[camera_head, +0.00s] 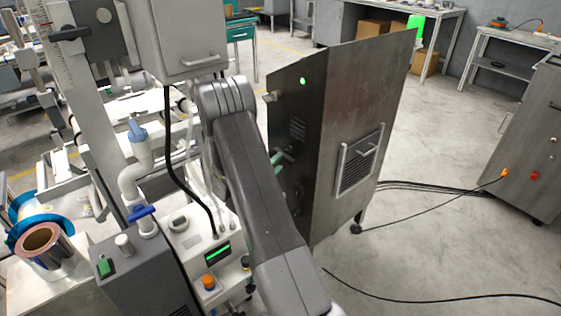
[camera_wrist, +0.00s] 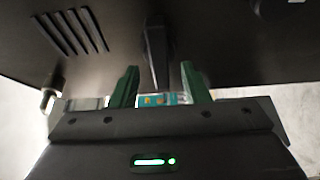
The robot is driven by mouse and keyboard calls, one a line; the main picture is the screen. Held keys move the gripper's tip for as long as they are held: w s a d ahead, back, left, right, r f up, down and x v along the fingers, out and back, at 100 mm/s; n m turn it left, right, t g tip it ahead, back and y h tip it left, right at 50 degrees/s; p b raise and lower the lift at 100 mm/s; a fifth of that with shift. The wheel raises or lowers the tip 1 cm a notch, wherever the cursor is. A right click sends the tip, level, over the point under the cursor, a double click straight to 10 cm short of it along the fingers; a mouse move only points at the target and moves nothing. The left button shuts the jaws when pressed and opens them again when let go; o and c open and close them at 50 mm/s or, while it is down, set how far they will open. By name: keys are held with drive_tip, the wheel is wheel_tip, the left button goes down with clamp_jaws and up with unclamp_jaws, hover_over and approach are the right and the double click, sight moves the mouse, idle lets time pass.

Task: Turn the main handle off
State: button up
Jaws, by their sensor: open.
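A dark lever handle (camera_wrist: 156,48) stands out from the dark face of a panel in the wrist view. It looks like the main handle and points down toward my gripper. My gripper (camera_wrist: 160,68) is open, with one green finger on each side of the lever's lower end. I cannot tell whether either finger touches it. In the head view the tall metal cabinet (camera_head: 345,120) has its dark face turned toward my arm, with a lit green lamp (camera_head: 303,81) near the top. Only a bit of my gripper (camera_head: 278,163) shows there; I cannot make out the lever.
Vent slots (camera_wrist: 75,32) lie left of the lever. Black cables (camera_head: 430,188) cross the floor right of the cabinet. A grey cabinet (camera_head: 525,150) stands far right.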

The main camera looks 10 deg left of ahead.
sight(286, 155)
drive_tip(key=shift+x, duration=1.35)
clamp_jaws()
